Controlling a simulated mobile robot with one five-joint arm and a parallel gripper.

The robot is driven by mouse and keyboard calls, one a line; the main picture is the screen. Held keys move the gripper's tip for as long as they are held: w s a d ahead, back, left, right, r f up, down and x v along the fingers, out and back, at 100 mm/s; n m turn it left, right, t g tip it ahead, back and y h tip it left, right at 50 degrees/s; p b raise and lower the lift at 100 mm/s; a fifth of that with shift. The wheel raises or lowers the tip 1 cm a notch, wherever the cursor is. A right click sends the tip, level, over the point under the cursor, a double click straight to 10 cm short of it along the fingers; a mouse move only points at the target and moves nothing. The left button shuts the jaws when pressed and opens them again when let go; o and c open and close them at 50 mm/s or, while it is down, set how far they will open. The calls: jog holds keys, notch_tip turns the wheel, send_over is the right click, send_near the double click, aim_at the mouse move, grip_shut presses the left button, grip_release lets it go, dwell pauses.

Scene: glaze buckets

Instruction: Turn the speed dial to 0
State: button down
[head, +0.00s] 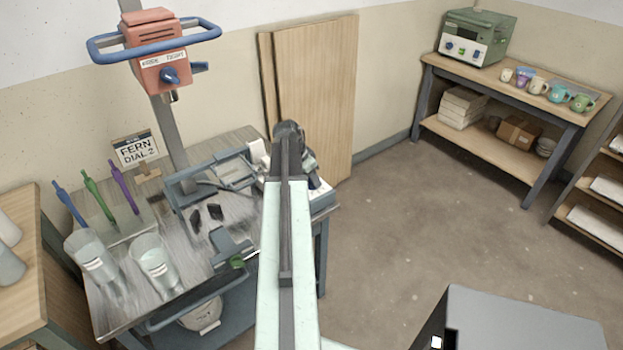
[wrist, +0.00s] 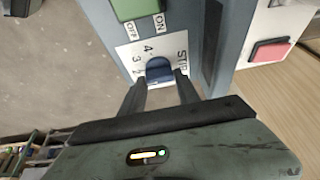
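The speed dial (wrist: 158,70) is a dark blue knob on a white plate marked STIR, with the numbers 4, 3 and 2 visible to its left. I cannot make out which number it points at. My gripper (wrist: 160,78) has its two dark fingers apart, one on each side of the dial, with the tips close to the plate. Small gaps seem to show beside the knob; contact is not clear. In the head view my arm hides most of the control box (head: 322,196) at the right end of the workbench.
A green ON/OFF switch (wrist: 135,8) is just above the dial, and a red button (wrist: 270,50) is to the right. On the bench (head: 165,225) are buckets (head: 155,262), coloured tools and a sign (head: 137,150) reading FERN DIAL 2. An orange mixer head (head: 160,62) stands above.

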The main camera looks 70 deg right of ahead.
jog(key=shift+n, duration=0.4)
jog(key=shift+n+t, duration=0.3)
jog(key=n+t, duration=0.1)
jog(key=n, duration=0.2)
jog(key=n+t, duration=0.1)
jog(key=n, duration=0.2)
jog(key=shift+s+h, duration=0.2)
jog(key=shift+h, duration=0.2)
jog(key=n+t, duration=0.2)
jog(key=n, duration=0.2)
jog(key=shift+s, duration=0.1)
jog(key=shift+s+d+n+t+y, duration=0.1)
jog(key=shift+n+t+y, duration=0.25)
jog(key=shift+n, duration=0.75)
jog(key=shift+n+t+y, duration=0.25)
jog(key=shift+n+y, duration=0.1)
jog(key=shift+n, duration=0.75)
jog(key=c, duration=0.9)
grip_release()
